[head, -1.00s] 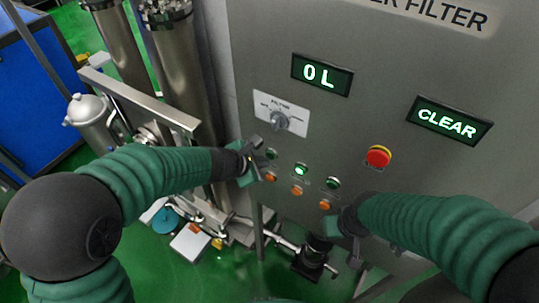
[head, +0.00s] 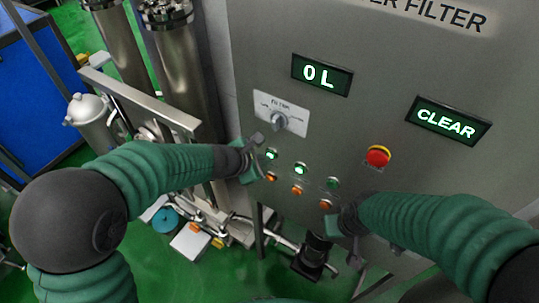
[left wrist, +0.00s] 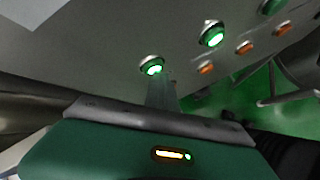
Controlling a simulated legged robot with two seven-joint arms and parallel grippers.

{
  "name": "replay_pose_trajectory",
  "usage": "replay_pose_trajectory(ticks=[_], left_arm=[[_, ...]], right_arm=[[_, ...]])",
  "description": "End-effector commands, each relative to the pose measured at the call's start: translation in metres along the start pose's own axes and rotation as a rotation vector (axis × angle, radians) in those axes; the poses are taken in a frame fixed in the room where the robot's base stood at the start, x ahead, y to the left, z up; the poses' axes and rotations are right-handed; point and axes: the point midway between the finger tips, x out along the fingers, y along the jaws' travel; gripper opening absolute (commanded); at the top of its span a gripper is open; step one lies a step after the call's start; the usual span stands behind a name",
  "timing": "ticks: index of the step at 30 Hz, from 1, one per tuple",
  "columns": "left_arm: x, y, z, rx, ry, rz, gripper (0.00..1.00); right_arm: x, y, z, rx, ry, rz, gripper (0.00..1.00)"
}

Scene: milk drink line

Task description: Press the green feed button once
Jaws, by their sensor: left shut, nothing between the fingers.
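Three green buttons sit in a row on the grey panel in the head view. The left green button (head: 271,154) and the middle green button (head: 300,168) are lit; the right green button (head: 332,182) is dark. I cannot read which one is the feed button. My left gripper (head: 256,160) is shut and empty, just left of the left green button, seemingly apart from it. In the left wrist view, its fingers (left wrist: 162,95) point toward the lit left button (left wrist: 152,67). My right gripper (head: 346,238) hangs low by the panel's lower edge; its jaws are unclear.
Orange buttons (head: 297,190) form a row under the green ones. A red emergency stop (head: 378,156) is to the right. Displays read 0 L (head: 322,75) and CLEAR (head: 449,120). Steel pipework (head: 140,97) stands at left.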

Motion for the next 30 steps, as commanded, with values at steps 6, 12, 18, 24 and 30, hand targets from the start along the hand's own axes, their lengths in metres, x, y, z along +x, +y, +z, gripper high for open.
replay_pose_trajectory(ticks=[6,12,18,24,30], left_arm=[[0.001,0.001,0.001,0.0,-0.001,0.0,0.0],[0.001,0.001,0.001,0.0,-0.001,0.0,0.0],[-0.004,-0.004,-0.004,0.0,-0.001,0.001,0.0],[-0.011,-0.008,-0.008,0.0,-0.001,0.001,0.0],[-0.011,-0.008,-0.008,0.0,0.0,0.0,0.0]], right_arm=[[-0.001,0.0,0.0,0.0,0.0,0.0,0.0],[0.0,0.0,0.0,0.0,0.0,0.0,0.0],[0.006,0.0,0.001,0.0,0.0,0.0,0.0],[0.01,0.0,0.002,0.0,0.0,0.0,0.0],[0.009,0.0,0.002,0.0,0.0,0.0,0.0]])
